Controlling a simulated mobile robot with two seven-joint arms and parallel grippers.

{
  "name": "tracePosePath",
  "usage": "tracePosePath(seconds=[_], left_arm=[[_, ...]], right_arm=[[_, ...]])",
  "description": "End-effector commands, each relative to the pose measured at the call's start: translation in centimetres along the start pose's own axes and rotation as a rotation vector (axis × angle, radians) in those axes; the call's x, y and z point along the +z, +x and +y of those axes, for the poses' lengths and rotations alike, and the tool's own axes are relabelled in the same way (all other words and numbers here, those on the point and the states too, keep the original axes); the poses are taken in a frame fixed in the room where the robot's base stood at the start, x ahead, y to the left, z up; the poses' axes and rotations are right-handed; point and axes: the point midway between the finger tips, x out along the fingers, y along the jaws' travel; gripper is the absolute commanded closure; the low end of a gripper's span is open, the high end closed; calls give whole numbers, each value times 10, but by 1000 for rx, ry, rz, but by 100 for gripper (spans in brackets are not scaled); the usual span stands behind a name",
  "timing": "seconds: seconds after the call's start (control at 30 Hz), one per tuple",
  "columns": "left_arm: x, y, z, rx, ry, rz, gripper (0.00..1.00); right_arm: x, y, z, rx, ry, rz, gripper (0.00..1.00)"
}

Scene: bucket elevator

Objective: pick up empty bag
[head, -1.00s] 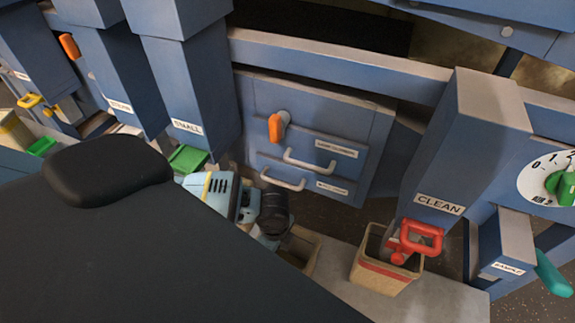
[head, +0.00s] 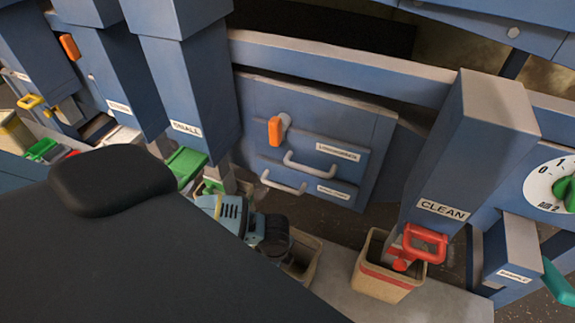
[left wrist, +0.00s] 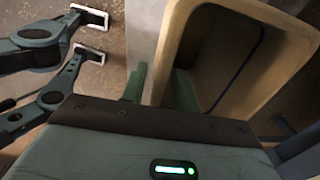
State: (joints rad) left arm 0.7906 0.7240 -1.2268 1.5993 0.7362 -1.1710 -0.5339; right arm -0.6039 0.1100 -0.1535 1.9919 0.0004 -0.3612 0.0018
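A tan open bag (head: 306,263) stands on the grey ledge, partly hidden by my left wrist. In the left wrist view the large pale rim of a bag (left wrist: 174,30) fills the upper right; its inside is dark with no contents seen. My left gripper (left wrist: 160,82) is open, with two green fingers apart. In that view one finger is outside the near rim and the other over the bag's mouth; contact cannot be told. A second tan bag with a red band (head: 384,288) stands under the CLEAN spout. My right gripper is not in view.
The CLEAN spout (head: 470,150) has a red clamp handle (head: 425,243) over the second bag. The SMALL spout (head: 185,90) has a green handle (head: 186,164). A blue cabinet (head: 315,130) with grey handles stands behind. Grey ledge (head: 345,280) lies bare between the bags.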

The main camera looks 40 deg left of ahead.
Motion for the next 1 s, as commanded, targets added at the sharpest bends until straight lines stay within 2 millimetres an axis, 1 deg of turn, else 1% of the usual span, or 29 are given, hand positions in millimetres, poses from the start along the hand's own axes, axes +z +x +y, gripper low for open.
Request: tracePosePath(seconds=[0.1,0.13,0.33,0.37,0.83,1.0], left_arm=[[0,-1,0,-1,0,0,70],[0,-1,0,-1,0,0,73],[0,-1,0,-1,0,0,99],[0,-1,0,-1,0,0,100],[0,-1,-1,-2,0,0,100],[0,-7,-1,-2,-1,1,100]], right_arm=[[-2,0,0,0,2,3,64],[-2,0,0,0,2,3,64],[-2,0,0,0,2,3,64],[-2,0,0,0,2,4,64],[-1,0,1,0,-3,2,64],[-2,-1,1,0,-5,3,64]])
